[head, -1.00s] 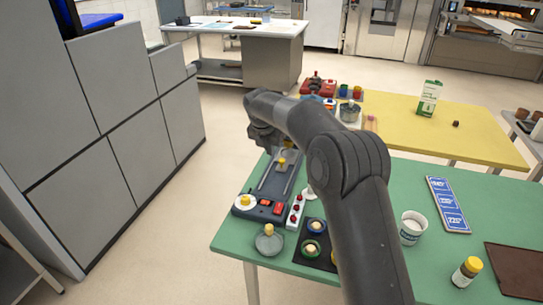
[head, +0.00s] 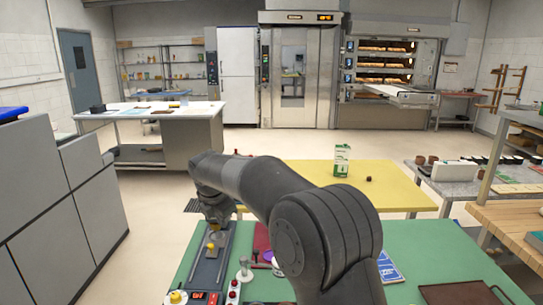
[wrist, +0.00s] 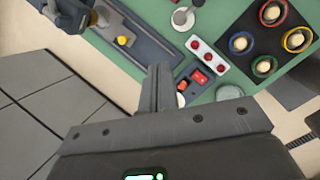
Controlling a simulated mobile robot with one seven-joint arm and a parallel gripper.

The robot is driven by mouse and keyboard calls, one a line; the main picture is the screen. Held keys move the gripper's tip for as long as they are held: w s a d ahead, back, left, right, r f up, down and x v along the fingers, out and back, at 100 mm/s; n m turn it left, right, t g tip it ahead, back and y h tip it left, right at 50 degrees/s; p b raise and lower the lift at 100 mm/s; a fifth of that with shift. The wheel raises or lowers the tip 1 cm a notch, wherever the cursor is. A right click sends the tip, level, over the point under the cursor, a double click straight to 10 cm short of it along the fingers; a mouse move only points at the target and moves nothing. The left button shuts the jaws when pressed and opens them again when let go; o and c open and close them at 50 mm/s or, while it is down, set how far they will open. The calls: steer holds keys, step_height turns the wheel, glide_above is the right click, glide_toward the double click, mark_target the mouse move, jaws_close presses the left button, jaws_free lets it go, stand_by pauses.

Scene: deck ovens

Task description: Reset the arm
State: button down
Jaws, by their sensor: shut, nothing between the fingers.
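My arm (head: 328,235) reaches from the lower right over the green table and bends down at the left. In the head view the wrist end hides my fingertips. In the wrist view my gripper (wrist: 158,82) is shut and empty, its fingers together above the dark grey device (wrist: 152,48). The fingers appear apart from everything. That device also shows in the head view (head: 205,268), below my wrist, with a yellow knob (head: 211,246) on it.
The green table (head: 430,240) holds a white strip with red buttons (wrist: 207,57), a dark mat (wrist: 258,20) with coloured rings, and a brown board (head: 460,292). A yellow table (head: 395,195) with a carton (head: 341,160) stands behind. Grey cabinets (head: 50,215) stand left, deck ovens (head: 385,70) behind.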

steer(key=s+d+r+m, duration=0.5)
steer(key=s+d+m, duration=0.25)
steer(key=d, duration=0.25)
steer(key=s+d+r+m, duration=0.4)
steer(key=s+d+m, duration=0.2)
steer(key=s+d, duration=0.35)
steer(key=s+d+f+m, duration=0.2)
steer(key=s+d+m, duration=0.1)
steer(key=s, duration=0.3)
steer(key=s+d+f+m+t, duration=0.1)
steer(key=s+d+f+m, duration=0.1)
steer(key=s+d+m, duration=0.2)
steer(key=s+d+f+m, duration=0.2)
steer(key=s+d+m, duration=0.1)
steer(key=s+m, duration=0.4)
steer(key=s, duration=0.3)
steer(key=shift+d+t+y, duration=0.3)
steer(key=shift+d, duration=0.05)
steer(key=shift+f+m, duration=0.1)
steer(key=shift+m, duration=0.15)
